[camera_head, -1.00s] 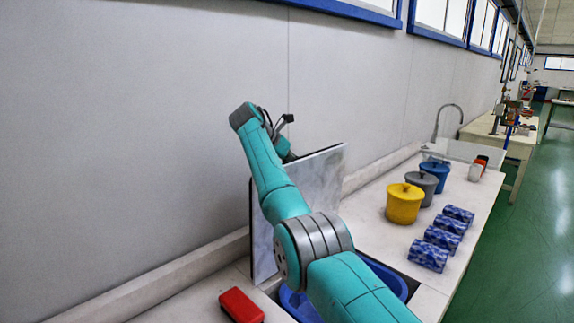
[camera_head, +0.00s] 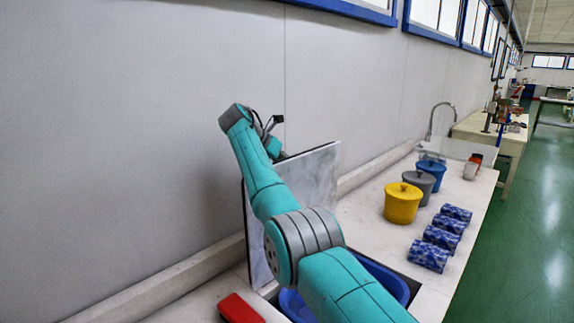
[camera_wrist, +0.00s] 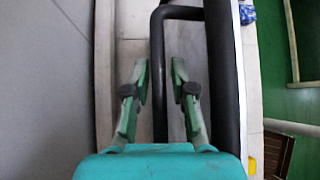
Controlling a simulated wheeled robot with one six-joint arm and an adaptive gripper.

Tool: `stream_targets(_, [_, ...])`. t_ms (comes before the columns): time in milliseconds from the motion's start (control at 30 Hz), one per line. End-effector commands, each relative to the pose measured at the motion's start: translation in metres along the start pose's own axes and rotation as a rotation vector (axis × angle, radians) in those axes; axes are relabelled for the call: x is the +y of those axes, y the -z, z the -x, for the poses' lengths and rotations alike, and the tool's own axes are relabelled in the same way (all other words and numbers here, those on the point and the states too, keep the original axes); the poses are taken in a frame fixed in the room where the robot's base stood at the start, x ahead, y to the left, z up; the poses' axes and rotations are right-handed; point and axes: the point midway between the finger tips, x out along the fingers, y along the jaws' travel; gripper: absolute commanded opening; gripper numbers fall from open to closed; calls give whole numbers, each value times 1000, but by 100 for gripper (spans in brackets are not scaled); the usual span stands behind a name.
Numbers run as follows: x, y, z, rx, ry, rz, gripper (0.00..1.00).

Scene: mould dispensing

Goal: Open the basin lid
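The basin lid (camera_head: 311,178) is a pale marbled panel standing steeply raised near the wall in the head view. The blue basin (camera_head: 386,279) shows below it, partly hidden by my arm. My gripper (camera_wrist: 159,76) has its two fingers apart in the wrist view. A dark handle bar (camera_wrist: 158,112) of the lid passes between them, with a visible gap on each side. The lid shows nearly edge-on there as a thick dark strip (camera_wrist: 223,80). In the head view the fingers are mostly hidden behind my arm and the lid.
A red block (camera_head: 238,309) lies at the front left of the counter. Yellow (camera_head: 402,206), grey (camera_head: 420,184) and blue (camera_head: 431,172) lidded pots stand to the right. Several blue patterned rolls (camera_head: 429,255) line the right edge. The wall (camera_head: 120,150) is close behind the lid.

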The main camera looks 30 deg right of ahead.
Motion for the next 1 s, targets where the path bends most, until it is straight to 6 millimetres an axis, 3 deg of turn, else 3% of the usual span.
stream_targets(267, [0, 0, 13, -1, -2, 0, 25])
stream_targets(700, [1, 0, 94, -1, -3, 0, 25])
stream_targets(1000, [0, 0, 119, 0, 0, 0, 25])
